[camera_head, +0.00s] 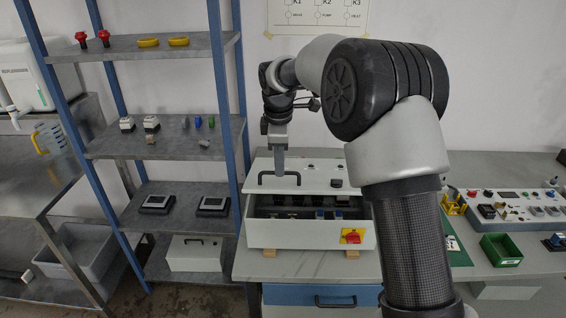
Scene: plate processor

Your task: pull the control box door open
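The control box (290,234) is a white case on the workbench, with a red and yellow switch (352,236) on its front right. Its white door (318,182) stands raised behind the opening, and the dark interior with several components shows below it. A black handle (265,181) is on the left part of the door. My gripper (280,172) points down at the handle, its fingers overlapping the handle in the picture. Whether the fingers are closed around it is too small to tell. My arm hides part of the box's right side.
A blue-framed shelf (160,120) with small parts stands close on the left. A green bin (500,249) and a control panel (515,207) lie on the bench to the right. A blue drawer (290,296) is below the box.

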